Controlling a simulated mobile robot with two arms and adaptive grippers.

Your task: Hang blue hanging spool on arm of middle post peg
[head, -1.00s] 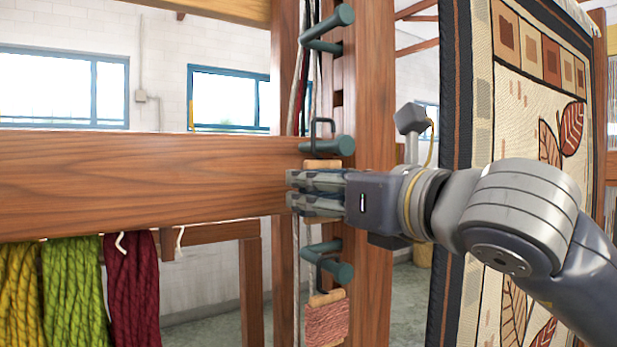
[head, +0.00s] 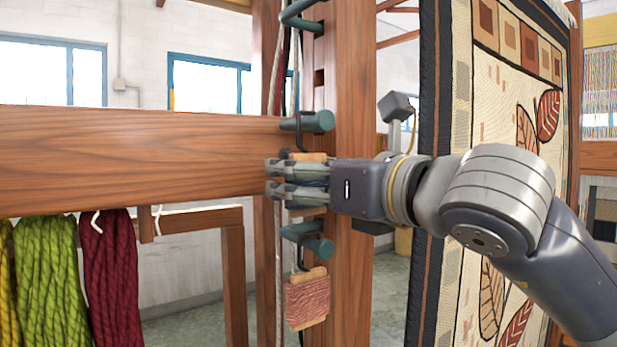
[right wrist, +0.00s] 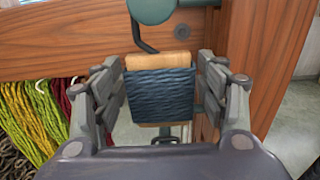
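The blue hanging spool (right wrist: 160,95) is upright between the fingers of my right gripper (right wrist: 160,72), which close on its sides. In the head view the gripper (head: 270,179) covers most of it; only its wooden top (head: 307,156) and a little of its lower end show. Its dark wire hook rises to the middle post peg (head: 315,121), which also shows in the wrist view (right wrist: 152,8). The hook's top is beside or behind the peg arm; I cannot tell whether it rests there. My left gripper is not in view.
A pink spool (head: 307,299) hangs from the lower peg (head: 318,247). An upper peg (head: 300,15) shows at the top. A wide wooden beam (head: 130,152) runs left, with yellow, green and dark red skeins (head: 108,275) below. A patterned rug (head: 490,90) hangs at right.

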